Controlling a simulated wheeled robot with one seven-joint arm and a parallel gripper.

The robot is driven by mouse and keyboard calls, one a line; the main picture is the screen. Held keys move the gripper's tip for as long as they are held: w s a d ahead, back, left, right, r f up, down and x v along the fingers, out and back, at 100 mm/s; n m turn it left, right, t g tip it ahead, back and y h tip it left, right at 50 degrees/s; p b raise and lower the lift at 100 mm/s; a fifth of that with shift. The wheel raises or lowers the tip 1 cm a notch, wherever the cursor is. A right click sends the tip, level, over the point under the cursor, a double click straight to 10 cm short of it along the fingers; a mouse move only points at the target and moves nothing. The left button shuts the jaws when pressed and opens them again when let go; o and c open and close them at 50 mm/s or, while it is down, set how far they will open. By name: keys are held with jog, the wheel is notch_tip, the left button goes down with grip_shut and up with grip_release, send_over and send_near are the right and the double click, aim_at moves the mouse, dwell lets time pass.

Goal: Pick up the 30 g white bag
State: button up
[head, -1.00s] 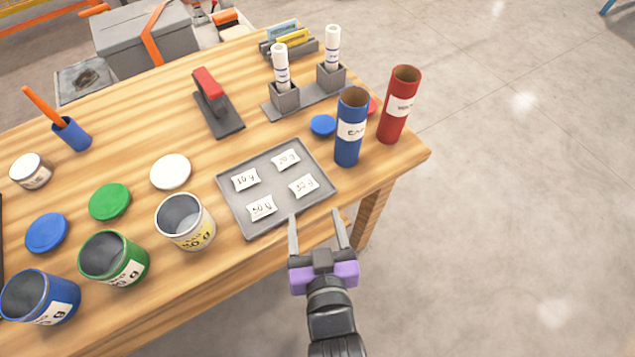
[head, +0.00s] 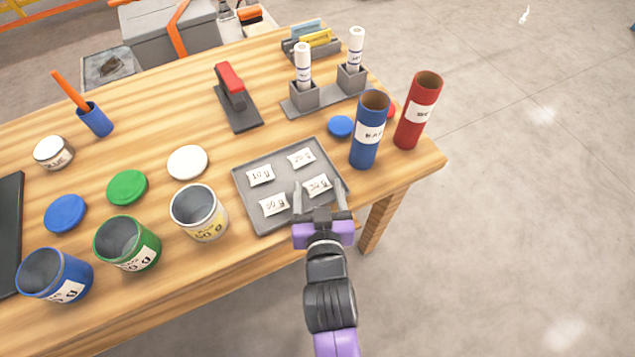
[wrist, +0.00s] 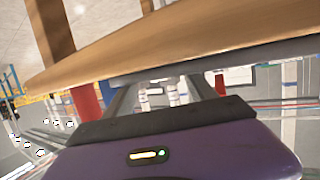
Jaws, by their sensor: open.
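The 30 g white bag (head: 318,185) lies flat at the right front of the grey tray (head: 246,212), with its label partly readable. My gripper (head: 319,189) is open at the tray's front right edge, one finger on each side of this bag as the head view shows it. Its height above the bag is hard to tell. The 50 g bag (head: 273,204) lies just left of the left finger. The 10 g bag (head: 260,174) and the 20 g bag (head: 301,157) lie farther back. In the wrist view both fingers are apart, and I cannot make out the bag.
The blue tube (head: 365,150) and red tube (head: 415,125) stand upright behind and right of the tray. The yellow-labelled pot (head: 192,207) stands left of it, with a white lid (head: 187,162) behind. The table's right corner (head: 440,160) is close. Open floor lies to the right.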

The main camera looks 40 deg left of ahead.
jog(key=c, duration=1.1)
